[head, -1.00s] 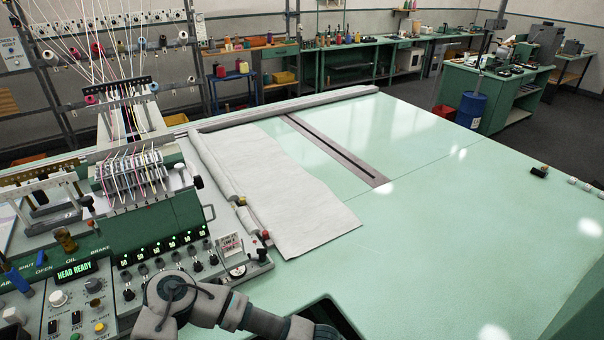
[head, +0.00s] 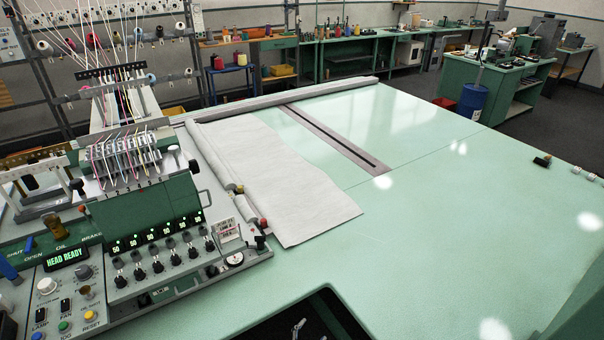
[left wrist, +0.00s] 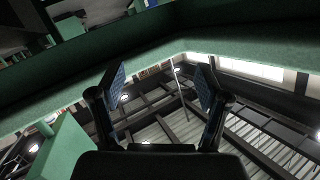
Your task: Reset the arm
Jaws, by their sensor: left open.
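My left gripper (left wrist: 160,92) shows in the left wrist view, with its two fingers spread apart and nothing between them. Beyond the fingers are a green edge (left wrist: 230,52) and the ceiling beams. Neither gripper shows in the head view now. The tufting machine head (head: 140,205) stands at the left in the head view, with threads running up from it. Its control panel (head: 70,300) has knobs, buttons and a lit "HEAD READY" display (head: 67,257). The right gripper is not seen.
A pale green table (head: 440,240) fills the middle and right and is mostly clear. White cloth (head: 265,180) lies on it beside the machine. A dark opening (head: 300,325) is at the front edge. A slotted rail (head: 335,138) crosses the table. Workbenches line the back.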

